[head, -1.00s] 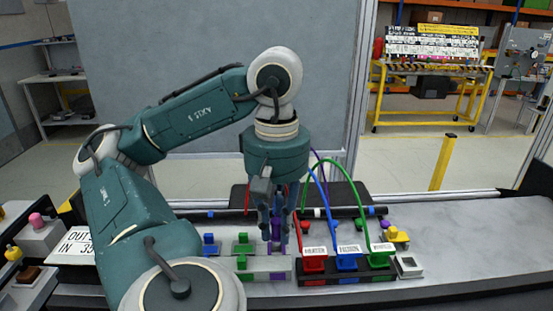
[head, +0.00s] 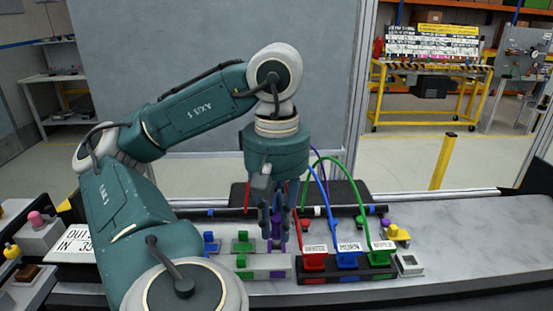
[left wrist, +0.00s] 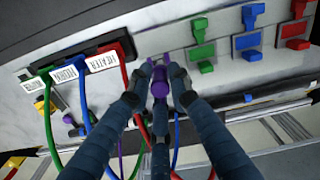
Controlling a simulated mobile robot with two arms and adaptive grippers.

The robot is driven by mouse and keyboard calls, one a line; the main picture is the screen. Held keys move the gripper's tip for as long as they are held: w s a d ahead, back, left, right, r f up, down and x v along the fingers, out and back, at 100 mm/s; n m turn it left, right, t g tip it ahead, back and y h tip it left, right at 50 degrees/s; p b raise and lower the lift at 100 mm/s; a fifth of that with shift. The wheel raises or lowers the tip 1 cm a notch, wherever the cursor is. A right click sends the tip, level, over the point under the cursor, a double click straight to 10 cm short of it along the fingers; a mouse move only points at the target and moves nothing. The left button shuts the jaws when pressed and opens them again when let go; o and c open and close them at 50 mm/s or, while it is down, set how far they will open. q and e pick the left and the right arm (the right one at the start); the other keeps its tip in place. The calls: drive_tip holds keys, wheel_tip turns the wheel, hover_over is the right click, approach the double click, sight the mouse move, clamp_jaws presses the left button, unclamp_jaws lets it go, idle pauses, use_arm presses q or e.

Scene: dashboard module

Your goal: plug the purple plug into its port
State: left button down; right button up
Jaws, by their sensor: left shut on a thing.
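My left gripper (head: 278,232) points down over the grey connector blocks, with its fingers closed around the purple plug (left wrist: 160,84). The purple plug's cable (head: 320,160) loops up behind the gripper. The purple port lies beneath the fingertips and is mostly hidden, so I cannot tell whether the plug is seated in it. My right gripper is in neither current view.
A black rack with red (head: 314,262), blue (head: 347,261) and green (head: 380,259) labelled plugs stands right of the gripper. Blue (head: 210,243) and green (head: 242,243) connectors are to its left. A yellow part (head: 397,233) sits farther right. The grey bench's right side (head: 470,240) is clear.

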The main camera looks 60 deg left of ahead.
idle(0.5)
use_arm(q)
drive_tip(key=shift+f+b, duration=1.3)
drive_tip(key=shift+b, duration=0.4)
drive_tip(key=shift+r, duration=0.2)
drive_tip(key=shift+r+p, duration=0.85)
drive_tip(key=shift+p, duration=0.05)
drive_tip(key=shift+b, duration=0.45)
idle(1.0)
drive_tip(key=shift+f+b, duration=0.55)
drive_tip(key=shift+b, duration=0.05)
drive_tip(key=shift+a+f, duration=0.1)
drive_tip(key=shift+f, duration=0.15)
drive_tip(key=shift+f+b, duration=0.35)
drive_tip(key=shift+b, duration=0.2)
drive_tip(key=c, duration=1.5)
unclamp_jaws()
